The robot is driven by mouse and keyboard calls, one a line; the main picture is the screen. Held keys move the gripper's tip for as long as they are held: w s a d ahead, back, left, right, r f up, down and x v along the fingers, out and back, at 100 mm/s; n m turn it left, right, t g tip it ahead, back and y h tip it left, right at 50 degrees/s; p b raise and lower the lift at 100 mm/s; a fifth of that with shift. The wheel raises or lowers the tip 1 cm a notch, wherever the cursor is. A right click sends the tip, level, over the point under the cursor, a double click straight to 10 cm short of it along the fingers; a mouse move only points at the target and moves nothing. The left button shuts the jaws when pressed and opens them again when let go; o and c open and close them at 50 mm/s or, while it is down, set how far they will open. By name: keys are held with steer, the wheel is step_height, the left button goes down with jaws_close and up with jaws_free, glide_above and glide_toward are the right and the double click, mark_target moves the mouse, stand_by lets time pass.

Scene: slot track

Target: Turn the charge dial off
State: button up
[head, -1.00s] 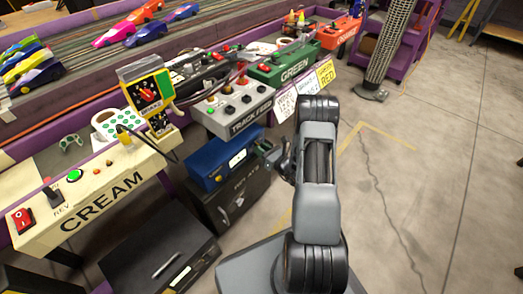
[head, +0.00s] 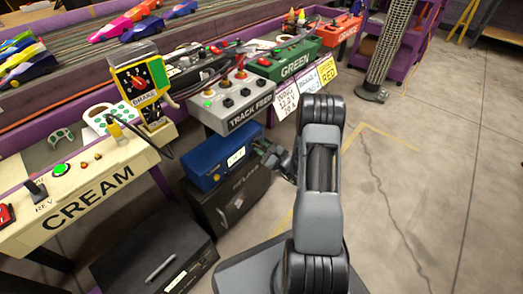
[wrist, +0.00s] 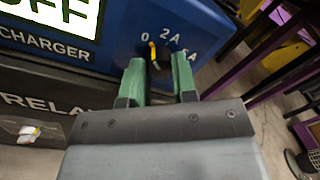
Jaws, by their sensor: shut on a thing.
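The blue charger (head: 208,165) stands on a dark cabinet in the head view. In the wrist view its face (wrist: 200,20) carries the charge dial (wrist: 154,53), a small dark knob with a yellow pointer. The marks "0", "2A" and what looks like "6A" curve around it. The pointer is tilted slightly left of upright, roughly between "0" and "2A". The lit display (wrist: 60,12) is cut off and shows "FF". My gripper (wrist: 158,62) has its green fingers on either side of the dial, shut on it. In the head view my gripper (head: 268,156) hides the dial.
The dark "RELAY" cabinet (head: 240,197) is under the charger. The grey track feed box (head: 230,105) is above and behind it. The cream console (head: 95,185) is at left and a black case (head: 150,255) on the floor. Open floor (head: 420,200) lies at right.

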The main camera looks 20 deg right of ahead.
steer(key=shift+n, duration=0.5)
steer(key=shift+n+b, duration=0.3)
steer(key=o, duration=0.9)
steer(key=shift+s, duration=0.1)
steer(key=p+v, duration=0.4)
steer(key=v, duration=0.9)
steer(key=shift+s+d, duration=0.2)
steer(key=shift+s, duration=0.05)
